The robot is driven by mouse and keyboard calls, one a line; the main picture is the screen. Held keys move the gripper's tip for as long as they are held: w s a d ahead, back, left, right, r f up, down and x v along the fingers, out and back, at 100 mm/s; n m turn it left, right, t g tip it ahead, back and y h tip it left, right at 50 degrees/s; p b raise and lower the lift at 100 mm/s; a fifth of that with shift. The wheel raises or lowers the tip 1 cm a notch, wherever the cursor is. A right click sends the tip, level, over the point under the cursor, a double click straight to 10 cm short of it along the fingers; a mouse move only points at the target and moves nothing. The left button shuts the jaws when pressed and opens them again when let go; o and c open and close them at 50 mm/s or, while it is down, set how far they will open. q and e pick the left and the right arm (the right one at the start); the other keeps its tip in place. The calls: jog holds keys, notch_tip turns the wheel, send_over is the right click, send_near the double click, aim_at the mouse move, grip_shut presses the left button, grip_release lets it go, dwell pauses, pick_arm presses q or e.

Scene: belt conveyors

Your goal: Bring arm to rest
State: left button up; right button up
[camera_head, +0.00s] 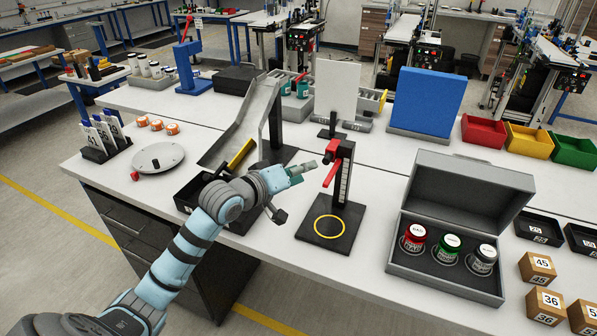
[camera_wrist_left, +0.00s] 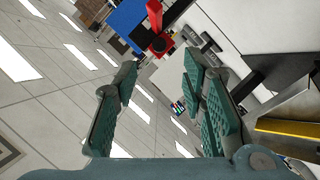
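My left arm (camera_head: 180,262) comes in from the lower left and reaches over the front of the white worktable. My left gripper (camera_head: 296,192) is open and empty, in the air between the sloped metal chute (camera_head: 247,115) and the black stand with a red lever (camera_head: 340,180). In the left wrist view the two green padded fingers (camera_wrist_left: 160,78) are spread apart with nothing between them. The stand's red part (camera_wrist_left: 160,42) shows beyond the fingertips there. My right gripper is not in view.
A grey open case (camera_head: 450,278) with three lidded jars stands right of the stand, by numbered wooden blocks (camera_head: 536,267). A round metal plate (camera_head: 158,157) and a bottle rack (camera_head: 100,142) are at the left. A black tray (camera_head: 190,192) lies partly behind my arm.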

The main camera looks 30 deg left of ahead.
pick_arm(q)
jog(key=shift+s+r, duration=0.2)
jog(key=shift+s, duration=0.4)
